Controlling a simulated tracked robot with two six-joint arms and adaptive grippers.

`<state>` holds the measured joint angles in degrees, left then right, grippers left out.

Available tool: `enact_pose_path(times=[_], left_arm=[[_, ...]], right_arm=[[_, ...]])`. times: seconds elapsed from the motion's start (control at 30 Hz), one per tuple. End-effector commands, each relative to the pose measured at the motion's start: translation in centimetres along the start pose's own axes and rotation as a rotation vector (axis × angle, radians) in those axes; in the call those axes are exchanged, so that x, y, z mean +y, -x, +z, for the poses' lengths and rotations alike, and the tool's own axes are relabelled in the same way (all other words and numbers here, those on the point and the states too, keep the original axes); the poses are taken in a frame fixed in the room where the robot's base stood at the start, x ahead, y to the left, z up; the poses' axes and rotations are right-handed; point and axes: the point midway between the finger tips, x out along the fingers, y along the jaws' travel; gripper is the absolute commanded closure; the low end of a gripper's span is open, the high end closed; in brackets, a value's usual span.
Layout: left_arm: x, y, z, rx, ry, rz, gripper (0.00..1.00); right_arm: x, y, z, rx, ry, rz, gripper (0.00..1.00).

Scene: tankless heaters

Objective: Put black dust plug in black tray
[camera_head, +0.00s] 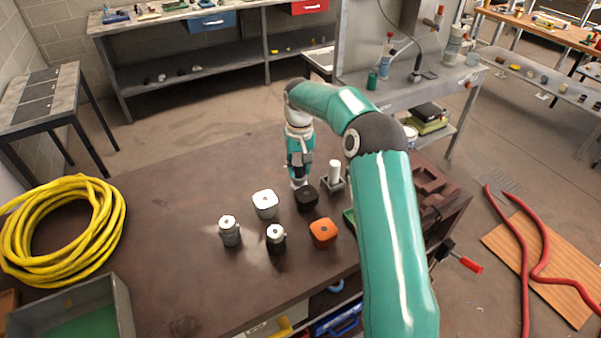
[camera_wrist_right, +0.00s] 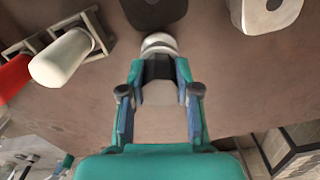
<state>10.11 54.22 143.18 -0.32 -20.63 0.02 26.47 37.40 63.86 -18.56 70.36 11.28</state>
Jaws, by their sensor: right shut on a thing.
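My right gripper (camera_head: 299,181) is low over the brown table, just behind a black rounded block (camera_head: 306,198) with a small hole on top. The block also shows at the top of the right wrist view (camera_wrist_right: 155,9). The gripper is shut on a small piece with a round silver end (camera_wrist_right: 158,43), mostly hidden between the fingers. I cannot tell whether it is the dust plug. One silver-topped piece with a dark body (camera_head: 276,239) stands nearer the front. I cannot clearly make out a black tray. My left gripper is not in view.
A white block (camera_head: 264,204), an orange block (camera_head: 323,233) and a silver cylinder (camera_head: 229,231) stand nearby. A white cylinder in a metal holder (camera_head: 334,174) is close to the gripper's right. A yellow hose coil (camera_head: 62,230) and grey bin (camera_head: 122,303) lie left.

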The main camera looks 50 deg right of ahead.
Motion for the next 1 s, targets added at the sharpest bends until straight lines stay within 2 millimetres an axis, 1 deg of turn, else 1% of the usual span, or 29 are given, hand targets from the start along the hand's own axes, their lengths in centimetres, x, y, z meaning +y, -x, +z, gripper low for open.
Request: enact_pose_path(times=[0.03, 0.07, 0.4, 0.43, 0.57, 0.6, 0.87, 1.0], left_arm=[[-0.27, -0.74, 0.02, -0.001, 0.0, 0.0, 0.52], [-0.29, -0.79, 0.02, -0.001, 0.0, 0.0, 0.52], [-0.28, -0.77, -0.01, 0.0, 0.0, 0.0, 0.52], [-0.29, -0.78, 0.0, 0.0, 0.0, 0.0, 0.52], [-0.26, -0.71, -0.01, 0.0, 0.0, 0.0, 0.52], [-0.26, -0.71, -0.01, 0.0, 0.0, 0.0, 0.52], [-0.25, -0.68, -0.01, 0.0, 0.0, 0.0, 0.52], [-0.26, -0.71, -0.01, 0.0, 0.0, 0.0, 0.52]], right_arm=[[-0.09, -1.1, -0.01, -0.001, 0.002, 0.0, 1.0], [-0.12, -1.24, -0.03, 0.0, 0.002, 0.0, 1.0], [-0.26, -1.38, -0.1, 0.0, 0.004, 0.0, 1.0], [-0.27, -1.43, -0.09, -0.001, 0.005, 0.0, 0.67], [-0.29, -1.34, -0.09, -0.001, 0.005, 0.001, 0.45], [-0.29, -1.34, -0.09, -0.001, 0.005, 0.0, 0.43], [-0.31, -1.26, -0.1, -0.001, 0.005, 0.0, 0.43], [-0.31, -0.65, -0.16, 0.001, 0.005, 0.0, 0.43]])
